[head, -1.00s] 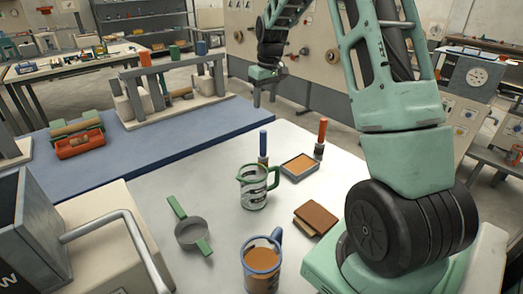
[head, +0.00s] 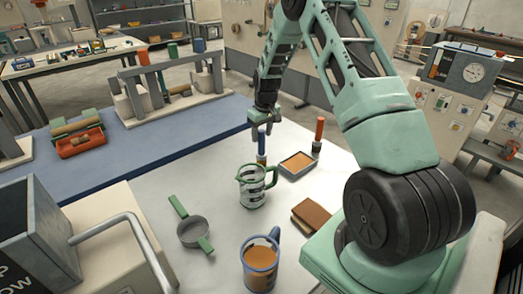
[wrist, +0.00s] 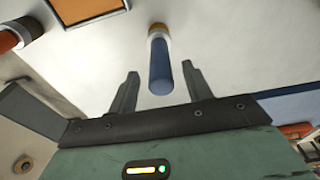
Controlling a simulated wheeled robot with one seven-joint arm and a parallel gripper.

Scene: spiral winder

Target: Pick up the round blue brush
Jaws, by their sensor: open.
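The round blue brush (head: 262,145) stands upright on the white table, beside the shallow orange-filled tray. My gripper (head: 262,124) is just above the brush in the head view. Its fingers (wrist: 158,85) are open, with a gap on both sides of the handle. No contact shows. The brush's lower end is partly hidden behind the green-rimmed jug in the head view.
An orange-handled brush (head: 319,135) stands right of the tray (head: 283,171). The jug (head: 250,187) stands in front of the blue brush. A mug (head: 261,262), a strainer (head: 193,232) and a brown block (head: 311,216) are nearer.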

